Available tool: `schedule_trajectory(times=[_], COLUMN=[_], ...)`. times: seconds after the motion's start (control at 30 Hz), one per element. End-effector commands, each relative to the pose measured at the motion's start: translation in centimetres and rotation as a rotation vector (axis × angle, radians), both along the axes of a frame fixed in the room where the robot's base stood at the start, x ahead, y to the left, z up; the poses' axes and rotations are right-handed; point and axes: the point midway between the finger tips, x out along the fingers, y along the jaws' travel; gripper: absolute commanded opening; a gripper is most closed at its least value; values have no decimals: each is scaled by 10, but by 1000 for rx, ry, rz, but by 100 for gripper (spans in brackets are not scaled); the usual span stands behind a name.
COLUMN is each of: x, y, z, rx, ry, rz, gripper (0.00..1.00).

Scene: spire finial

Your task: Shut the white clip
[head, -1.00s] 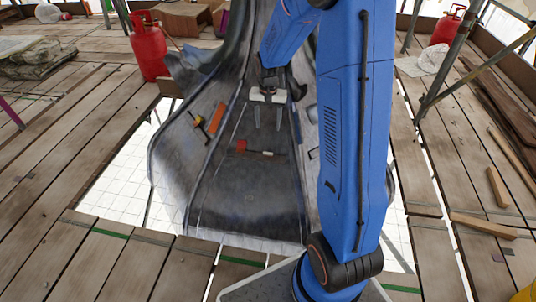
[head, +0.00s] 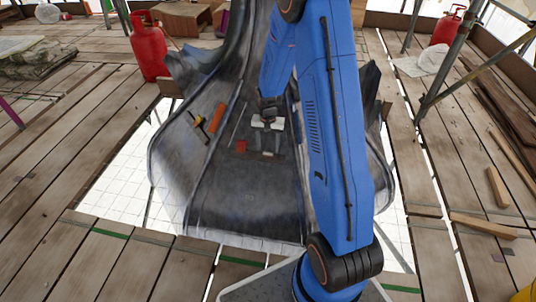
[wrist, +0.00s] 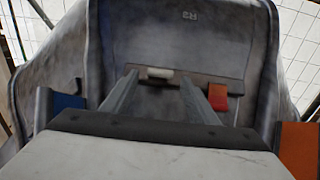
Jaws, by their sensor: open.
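The white clip (wrist: 160,73) is a small pale piece on a dark strip (wrist: 205,82) across the grey metal finial (head: 240,205). In the wrist view it shows between the tips of my gripper (wrist: 159,78), with a gap on each side. In the head view my gripper (head: 267,152) is over the strip, its two grey fingers apart. There the fingers mostly hide the clip. I cannot tell whether a finger touches it. A red block (head: 241,147) sits at the left end of the strip and also shows in the wrist view (wrist: 217,97).
An orange piece (head: 215,118) lies on the finial's left part. Raised ribs and side walls flank the strip. The finial rises through an opening in the plank deck (head: 60,180). Red gas cylinders (head: 148,48) and scaffold poles (head: 452,65) stand further back.

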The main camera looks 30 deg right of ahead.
Motion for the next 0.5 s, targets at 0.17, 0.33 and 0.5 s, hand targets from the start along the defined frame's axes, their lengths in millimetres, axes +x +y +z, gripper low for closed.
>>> schedule_trajectory(times=[0.17,0.33,0.5], x=[-1,0,0], y=[0,0,0], z=[-29,-47,-55], rx=[0,1,1], ry=[2,1,1], rz=[0,0,0], gripper=[54,54,54])
